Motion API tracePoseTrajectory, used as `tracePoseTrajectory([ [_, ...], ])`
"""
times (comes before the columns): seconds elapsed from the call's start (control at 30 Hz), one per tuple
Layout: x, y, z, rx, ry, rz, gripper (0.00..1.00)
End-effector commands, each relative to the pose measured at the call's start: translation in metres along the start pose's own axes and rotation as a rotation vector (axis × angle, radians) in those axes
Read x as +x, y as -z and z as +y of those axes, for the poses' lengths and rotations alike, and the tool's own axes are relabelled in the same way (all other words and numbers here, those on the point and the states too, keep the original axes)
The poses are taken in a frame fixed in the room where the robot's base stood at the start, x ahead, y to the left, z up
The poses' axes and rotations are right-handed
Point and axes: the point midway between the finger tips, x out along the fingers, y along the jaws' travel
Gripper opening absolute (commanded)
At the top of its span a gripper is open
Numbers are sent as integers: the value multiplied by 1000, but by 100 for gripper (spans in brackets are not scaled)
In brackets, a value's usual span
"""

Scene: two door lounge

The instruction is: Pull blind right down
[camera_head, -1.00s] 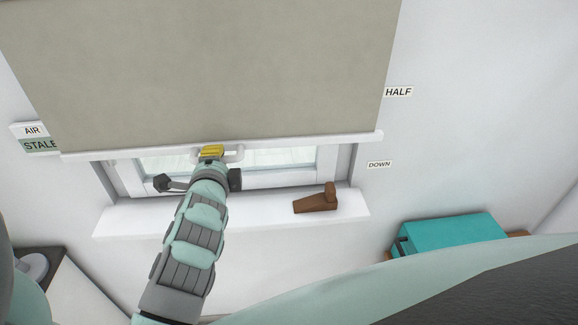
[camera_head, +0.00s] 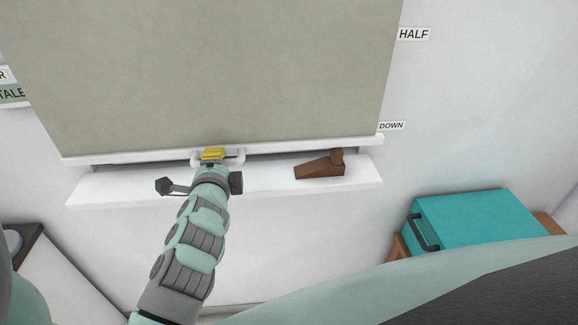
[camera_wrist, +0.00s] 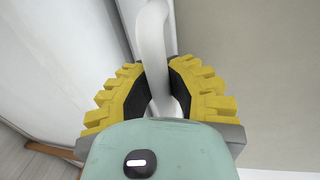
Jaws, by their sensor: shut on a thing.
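The beige blind (camera_head: 215,70) covers nearly the whole window in the head view. Its white bottom bar (camera_head: 310,146) hangs just above the sill, level with or slightly below the DOWN label (camera_head: 392,126). My gripper (camera_head: 213,155), with yellow fingertips, is at the middle of the bar, shut on the white pull handle. In the wrist view the handle (camera_wrist: 152,45) passes between the yellow fingers (camera_wrist: 158,95). The fingers hide part of the handle. The HALF label (camera_head: 414,34) is on the wall, well above the bar.
A brown wedge-shaped object (camera_head: 320,168) sits on the white windowsill (camera_head: 120,187), close under the bar's right part. A teal case (camera_head: 480,230) with a dark handle stands at the lower right. A partly cut-off AIR/STALE sign (camera_head: 12,94) is on the left wall.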

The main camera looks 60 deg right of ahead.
Motion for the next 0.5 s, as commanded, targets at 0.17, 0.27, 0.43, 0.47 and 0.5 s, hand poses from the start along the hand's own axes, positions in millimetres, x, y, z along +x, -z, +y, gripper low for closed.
tracePoseTrajectory([
  [0.17,-1,-1,14,-2,-36,-5,0],
  [0.27,-2,-2,16,-2,-40,-6,14],
  [0.43,-1,-2,14,-2,-36,-6,31],
  [0.47,-1,-2,14,-2,-35,-6,34],
  [0.5,-1,-1,13,-2,-33,-5,39],
])
